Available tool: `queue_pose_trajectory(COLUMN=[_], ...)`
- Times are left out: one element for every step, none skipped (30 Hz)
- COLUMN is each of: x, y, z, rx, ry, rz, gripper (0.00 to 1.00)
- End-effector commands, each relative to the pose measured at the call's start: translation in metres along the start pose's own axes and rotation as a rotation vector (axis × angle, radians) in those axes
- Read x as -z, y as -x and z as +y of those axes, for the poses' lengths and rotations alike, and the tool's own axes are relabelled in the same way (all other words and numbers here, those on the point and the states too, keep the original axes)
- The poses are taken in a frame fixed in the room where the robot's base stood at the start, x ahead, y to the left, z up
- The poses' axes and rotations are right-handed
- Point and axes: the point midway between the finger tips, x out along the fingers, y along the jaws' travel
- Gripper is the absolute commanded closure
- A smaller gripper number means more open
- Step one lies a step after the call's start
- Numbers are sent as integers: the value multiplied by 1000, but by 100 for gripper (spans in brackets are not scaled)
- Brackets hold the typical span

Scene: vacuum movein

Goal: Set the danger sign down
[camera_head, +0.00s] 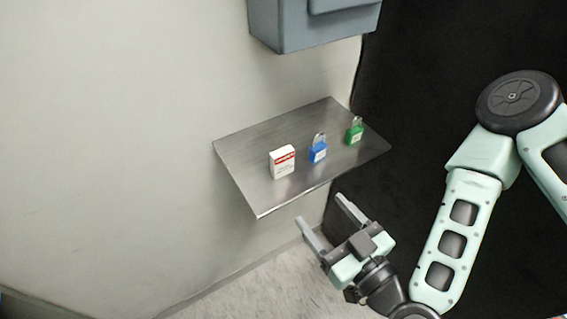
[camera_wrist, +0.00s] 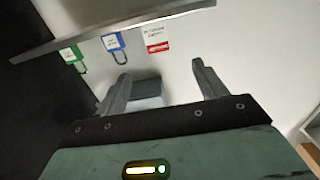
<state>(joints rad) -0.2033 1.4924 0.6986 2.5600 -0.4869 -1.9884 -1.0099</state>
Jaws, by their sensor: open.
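The danger sign (camera_head: 283,162) is a small white block with a red band. It stands upright near the front left of a metal shelf (camera_head: 262,191) on the wall. In the wrist view the sign (camera_wrist: 155,38) appears upside down near the shelf edge (camera_wrist: 165,17). My gripper (camera_head: 322,214) is open and empty, in front of and below the shelf, apart from the sign. Its two fingers also show in the wrist view (camera_wrist: 160,78), with nothing between them touching either one.
A blue padlock (camera_head: 317,150) and a green padlock (camera_head: 354,132) stand on the shelf to the right of the sign. A grey box (camera_head: 310,25) hangs on the wall above. The shelf's left part is bare. A dark area lies to the right.

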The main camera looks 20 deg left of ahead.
Motion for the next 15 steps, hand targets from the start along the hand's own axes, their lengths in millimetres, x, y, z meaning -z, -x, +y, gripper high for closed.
queue_pose_trajectory(x=[-2, -2, -1, 0, 0, 2, 2, -1, -1, -2, -2, -1, -1, -1, -2], y=[-3, -5, -7, -9, -11, -13, -15, -19, -24, -27, -30, -34, -37, -39, -42], z=[-1, -1, -1, -1, -1, -1, -1, 0, 0, 1, 0, 0, 0, 0, 1], rx=[4, 4, 3, 2, 1, -2, -4, -5, -6, -6, -6, -6, -6, -8, -9], ry=[5, 5, 4, 4, 3, 2, 2, 1, 1, 2, 1, 1, 0, -1, -2], rz=[5, 6, 7, 9, 11, 14, 17, 16, 17, 17, 17, 17, 17, 17, 15], gripper=[29, 29, 29, 29, 29, 29, 29, 29, 29, 29, 29, 29, 29, 29, 29])
